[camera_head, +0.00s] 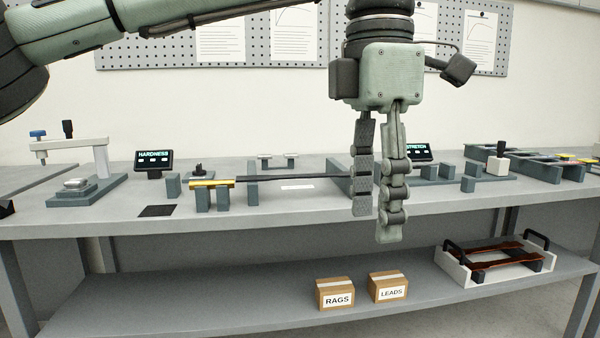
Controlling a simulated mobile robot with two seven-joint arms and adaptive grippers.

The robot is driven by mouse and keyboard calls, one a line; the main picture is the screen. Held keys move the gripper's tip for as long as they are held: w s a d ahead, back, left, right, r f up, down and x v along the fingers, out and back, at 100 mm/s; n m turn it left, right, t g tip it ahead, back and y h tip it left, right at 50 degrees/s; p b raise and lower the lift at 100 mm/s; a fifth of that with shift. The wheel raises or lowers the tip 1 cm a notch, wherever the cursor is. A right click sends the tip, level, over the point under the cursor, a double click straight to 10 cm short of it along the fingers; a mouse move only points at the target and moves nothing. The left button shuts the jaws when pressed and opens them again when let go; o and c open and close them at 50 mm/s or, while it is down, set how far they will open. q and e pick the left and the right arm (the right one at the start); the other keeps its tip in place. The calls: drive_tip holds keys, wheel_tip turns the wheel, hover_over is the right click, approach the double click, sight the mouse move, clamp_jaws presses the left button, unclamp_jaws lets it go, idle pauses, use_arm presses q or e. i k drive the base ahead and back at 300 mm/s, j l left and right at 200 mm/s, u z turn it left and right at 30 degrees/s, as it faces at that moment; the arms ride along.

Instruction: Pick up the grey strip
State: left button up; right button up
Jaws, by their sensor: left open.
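A long dark grey strip (290,179) lies level on the workbench's grey blocks, left of my left gripper. A yellow piece (212,183) is at its left end; I cannot tell whether it is joined to the strip. The strip's right end reaches the grey block behind my gripper and is partly hidden. My left gripper (375,220) points down, open, with two jointed fingers and nothing seen between them. It hangs in front of the bench, right of the strip's middle. My right gripper is not in view.
A hardness tester (100,160) with a screen (153,160) stands at left. A stretch screen (418,152) and grey fixtures (530,162) stand at right. Boxes of rags (335,294) and leads (388,287) and a white tray (455,268) sit on the lower shelf.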

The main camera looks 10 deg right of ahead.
sight(254, 178)
drive_tip(key=i, duration=1.6)
